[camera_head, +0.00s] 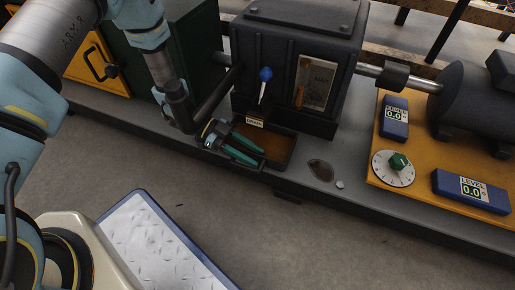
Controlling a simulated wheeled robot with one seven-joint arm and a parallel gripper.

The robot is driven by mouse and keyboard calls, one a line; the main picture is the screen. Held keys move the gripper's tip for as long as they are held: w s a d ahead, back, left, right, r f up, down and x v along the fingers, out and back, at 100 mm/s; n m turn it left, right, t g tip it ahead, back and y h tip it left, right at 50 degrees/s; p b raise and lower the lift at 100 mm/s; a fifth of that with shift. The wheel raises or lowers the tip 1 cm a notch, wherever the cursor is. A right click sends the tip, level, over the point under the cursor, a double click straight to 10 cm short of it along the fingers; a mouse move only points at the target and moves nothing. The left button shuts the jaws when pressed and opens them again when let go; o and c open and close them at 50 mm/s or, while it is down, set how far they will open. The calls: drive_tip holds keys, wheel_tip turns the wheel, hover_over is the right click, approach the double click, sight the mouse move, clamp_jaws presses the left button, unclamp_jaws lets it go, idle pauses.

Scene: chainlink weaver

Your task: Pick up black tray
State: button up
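The black tray (278,165) is a shallow rectangular pan with a brown inside. It sits on the grey machine ledge, at the foot of the dark machine housing. My gripper (254,158) reaches in from the left, over the tray's left and front part. Its two teal fingers point right and look spread with a gap between them. Part of the tray's left side is hidden behind the gripper. I cannot tell whether the fingers touch the tray's rim.
The dark housing (284,62) stands right behind the tray, with a blue-knobbed lever (265,76) above it. A yellow panel (424,180) with blue level meters and a green-knobbed dial (394,167) lies to the right. A dark spot (321,171) marks the ledge.

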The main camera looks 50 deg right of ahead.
drive_tip(key=shift+c, duration=0.2)
clamp_jaws()
idle(1.1)
